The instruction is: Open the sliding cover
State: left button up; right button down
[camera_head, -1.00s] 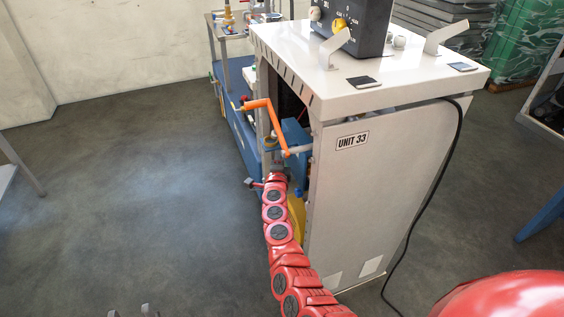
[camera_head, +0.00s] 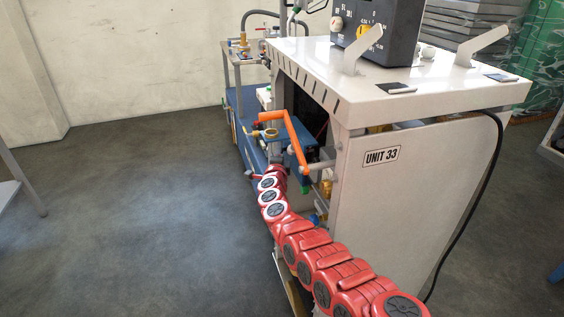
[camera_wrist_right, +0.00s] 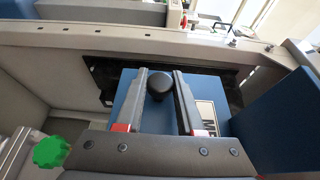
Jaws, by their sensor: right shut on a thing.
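In the right wrist view, a blue panel (camera_wrist_right: 128,98), which looks like the sliding cover, carries a round black knob (camera_wrist_right: 159,86) and a partly hidden white label (camera_wrist_right: 207,115). My right gripper (camera_wrist_right: 160,73) has one grey finger on each side of the knob and is shut on it. In the head view, my red right arm reaches in from the bottom right to the open side of the white cabinet marked UNIT 33 (camera_head: 400,200). The right fingertips and the knob cannot be made out there. My left gripper is not in view.
An orange bent handle (camera_head: 292,132) sticks out of the cabinet's open side, close above my arm. A black cable (camera_head: 490,180) hangs down its right side. A green knob (camera_wrist_right: 50,152) shows at the wrist view's lower left. The floor (camera_head: 130,210) on the left is clear.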

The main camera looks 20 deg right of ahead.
jog(key=shift+w+a, duration=0.1)
jog(key=shift+w, duration=0.2)
jog(key=c, duration=0.6)
grip_release()
jog(key=shift+o, duration=0.2)
jog(key=shift+s, duration=0.1)
jog(key=shift+s+a+f+p, duration=0.1)
jog(key=shift+s+a+p, duration=0.05)
jog(key=shift+s+p, duration=0.4)
jog(key=p+v, duration=0.3)
jog(key=v, duration=1.3)
jog(key=shift+p, duration=0.35)
